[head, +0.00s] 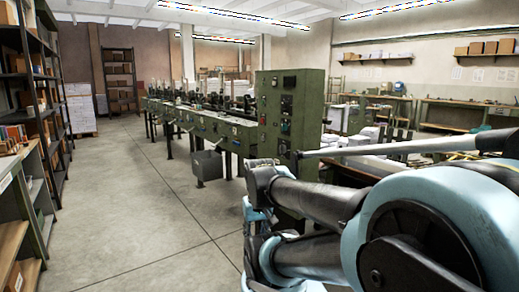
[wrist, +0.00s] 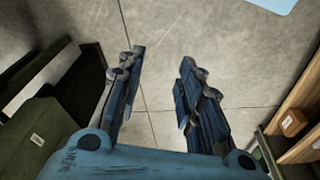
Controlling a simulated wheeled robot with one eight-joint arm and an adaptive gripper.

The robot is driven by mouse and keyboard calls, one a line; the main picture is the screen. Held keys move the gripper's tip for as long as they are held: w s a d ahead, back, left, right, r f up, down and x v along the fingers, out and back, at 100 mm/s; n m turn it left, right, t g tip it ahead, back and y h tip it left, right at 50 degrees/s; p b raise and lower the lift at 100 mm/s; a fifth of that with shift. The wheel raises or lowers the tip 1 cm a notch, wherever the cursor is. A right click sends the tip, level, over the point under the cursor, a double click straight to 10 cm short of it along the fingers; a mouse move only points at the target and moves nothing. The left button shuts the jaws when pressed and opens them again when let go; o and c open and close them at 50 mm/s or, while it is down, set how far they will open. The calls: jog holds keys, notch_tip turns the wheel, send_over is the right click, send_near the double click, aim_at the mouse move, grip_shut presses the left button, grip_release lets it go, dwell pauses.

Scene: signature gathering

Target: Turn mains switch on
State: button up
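The green control cabinet (head: 290,112) stands upright at the near end of a long green machine, in the middle of the head view. Its face carries several small knobs, buttons and a dark panel; which one is the mains switch is too small to tell. My gripper (wrist: 157,85) shows in the wrist view with its two blue-grey fingers spread apart, pointing down over bare concrete floor. Nothing is between the fingers. In the head view my arm reaches in from the right, in front of the cabinet's lower part, and the gripper's fingertips are not clear there.
The long green gathering machine (head: 205,122) runs back to the left from the cabinet, with a grey bin (head: 207,165) beside it. A shelf rack (head: 38,85) lines the left wall. Workbenches (head: 455,112) stand along the right. The floor (head: 135,215) between machine and left shelves is clear.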

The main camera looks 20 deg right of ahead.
jog(key=shift+w+a, duration=0.2)
jog(key=shift+w, duration=0.1)
